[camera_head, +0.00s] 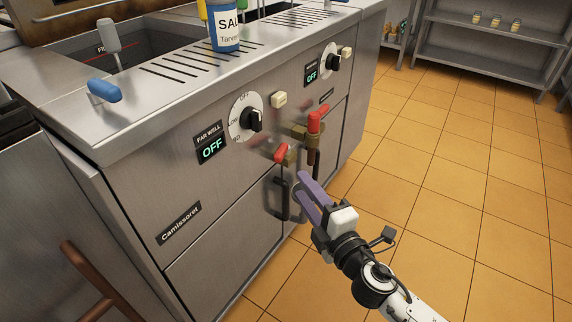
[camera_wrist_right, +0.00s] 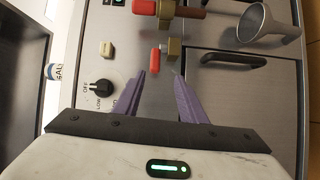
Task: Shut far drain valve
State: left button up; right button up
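Two red-handled brass drain valves stick out from the front of the steel unit. One valve's red handle (camera_head: 281,153) is below the far well knob (camera_head: 251,120); the other red handle (camera_head: 314,121) is further right, its tip pointing up. In the right wrist view, the first red handle (camera_wrist_right: 155,61) lies just beyond my fingertips, between their lines, beside its brass body (camera_wrist_right: 174,50). The second red handle (camera_wrist_right: 144,7) is at the top edge. My right gripper (camera_head: 303,183) is open, purple fingers apart, empty, and also shows in the wrist view (camera_wrist_right: 159,76). My left gripper is not in view.
The far well display (camera_head: 212,149) reads OFF. Dark door handles (camera_head: 282,199) stand out below the valves. A metal funnel (camera_wrist_right: 258,24) hangs near the second valve. A salt bottle (camera_head: 226,28) stands on top. Orange tiled floor (camera_head: 450,180) is open to the right.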

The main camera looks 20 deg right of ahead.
aim_at(283, 158)
jog(key=shift+n, duration=0.4)
jog(key=w, duration=0.3)
jog(key=w+a, duration=0.1)
jog(key=w, duration=0.7)
jog(key=shift+a+r, duration=0.15)
jog(key=shift+r, duration=0.2)
grip_shut()
jog(key=shift+b, duration=0.35)
